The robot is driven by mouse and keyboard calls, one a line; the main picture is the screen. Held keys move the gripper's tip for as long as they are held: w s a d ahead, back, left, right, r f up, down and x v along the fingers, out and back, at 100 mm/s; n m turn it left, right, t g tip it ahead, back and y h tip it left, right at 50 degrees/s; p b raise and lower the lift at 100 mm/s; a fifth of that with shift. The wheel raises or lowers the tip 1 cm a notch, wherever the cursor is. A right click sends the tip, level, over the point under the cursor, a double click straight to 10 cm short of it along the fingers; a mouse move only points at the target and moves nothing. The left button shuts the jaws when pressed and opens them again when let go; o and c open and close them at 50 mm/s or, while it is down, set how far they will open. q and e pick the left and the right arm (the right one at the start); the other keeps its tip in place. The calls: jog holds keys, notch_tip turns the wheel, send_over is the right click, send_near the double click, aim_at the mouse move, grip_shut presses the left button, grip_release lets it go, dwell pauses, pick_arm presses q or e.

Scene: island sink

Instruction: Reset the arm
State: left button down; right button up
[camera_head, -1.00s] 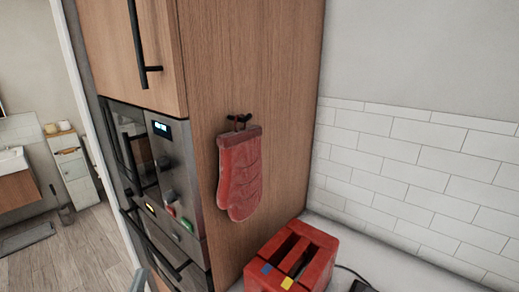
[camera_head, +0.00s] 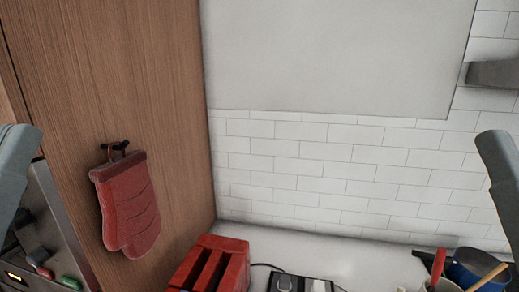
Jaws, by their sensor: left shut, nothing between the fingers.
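My left gripper (camera_head: 14,175) is at the far left edge of the head view, in front of the wooden cabinet side and the oven front. It shows only as a grey piece cut off by the picture edge, and its fingertips cannot be made out clearly. It is shut with nothing held. A grey part of my right arm shows at the right edge, in front of the tiled wall. My right gripper itself is not in view.
A red oven mitt (camera_head: 130,210) hangs from a black hook on the wooden cabinet side (camera_head: 110,70). A red toaster (camera_head: 215,262) stands on the white counter (camera_head: 345,262). At lower right are a blue pot (camera_head: 474,266) and utensils. The tiled wall (camera_head: 330,165) rises behind.

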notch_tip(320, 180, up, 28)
jog(key=p, duration=2.4)
jog(key=shift+p, duration=0.4)
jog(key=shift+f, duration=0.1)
